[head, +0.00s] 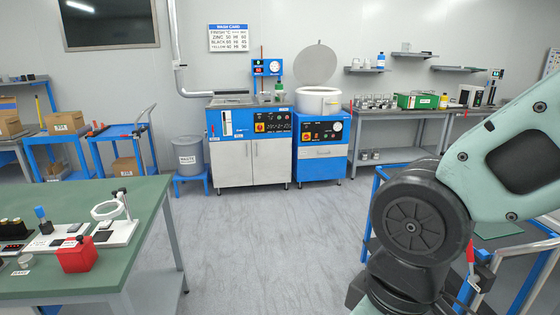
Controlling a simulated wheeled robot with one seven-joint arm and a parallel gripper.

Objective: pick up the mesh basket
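I cannot make out a mesh basket for certain in the head view. A small grey round container (25,261) with a white label stands on the green-topped table at the left, but I cannot tell whether it is mesh. My arm fills the right side of the view, with its large dark joint and a pale green link showing. My gripper is out of view, so its state and any contact are hidden.
The green-topped table (140,205) holds a red box (76,255) and a magnifier stand (113,215). A blue washing cabinet (250,140) and a round-tub machine (320,150) stand at the back wall. Blue carts flank the sides. The grey floor (285,240) between is clear.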

